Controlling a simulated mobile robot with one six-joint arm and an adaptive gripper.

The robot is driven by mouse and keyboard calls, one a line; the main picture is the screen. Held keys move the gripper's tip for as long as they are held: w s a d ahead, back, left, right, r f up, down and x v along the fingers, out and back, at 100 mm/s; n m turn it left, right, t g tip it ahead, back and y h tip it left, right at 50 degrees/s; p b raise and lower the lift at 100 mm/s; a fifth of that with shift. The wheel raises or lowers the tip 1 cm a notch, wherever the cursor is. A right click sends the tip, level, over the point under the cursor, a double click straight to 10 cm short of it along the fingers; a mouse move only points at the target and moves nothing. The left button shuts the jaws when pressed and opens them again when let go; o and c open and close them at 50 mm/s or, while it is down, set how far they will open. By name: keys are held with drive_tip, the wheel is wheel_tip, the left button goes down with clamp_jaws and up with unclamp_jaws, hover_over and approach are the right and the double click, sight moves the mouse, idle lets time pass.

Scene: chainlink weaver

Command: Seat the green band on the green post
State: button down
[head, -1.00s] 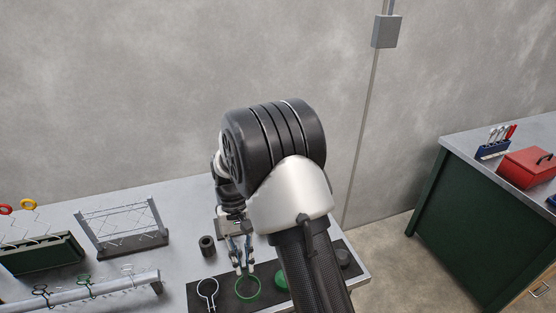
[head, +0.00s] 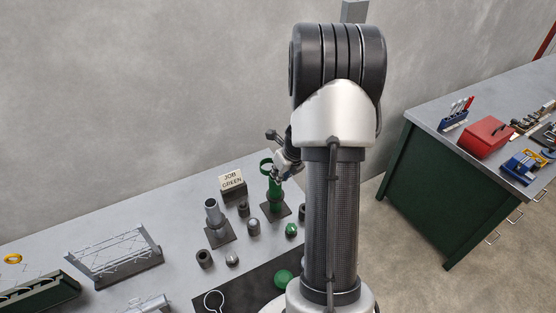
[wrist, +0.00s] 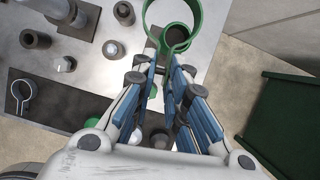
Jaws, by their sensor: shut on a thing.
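The green band (head: 266,164) is an open ring with a gap at one side. My gripper (head: 280,171) is shut on it by its ends. The band (wrist: 197,18) also shows in the wrist view, just ahead of my fingertips (wrist: 167,62). The green post (head: 275,193) stands upright on a dark square base. The band is at the height of the post's top or a little above it. In the head view it appears slightly left of the post. I cannot tell whether it is around the post; my gripper partly hides the post's top.
A grey post (head: 213,217) on its own base stands left of the green post. A "JOB GREEN" sign (head: 231,179) is behind. Several short cylinders stand in front. A black mat (head: 243,291) holds a pale-rimmed ring (head: 213,301) and a green cap (head: 283,278).

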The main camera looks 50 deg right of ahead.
wheel_tip(320, 180, down, 8)
drive_tip(key=d+m+b, duration=0.1)
drive_tip(key=b, duration=0.8)
drive_tip(key=shift+s+d, duration=0.15)
drive_tip(key=shift+s, duration=0.15)
drive_tip(key=c, duration=1.5)
unclamp_jaws()
drive_tip(key=v, duration=1.2)
drive_tip(key=shift+a, duration=0.3)
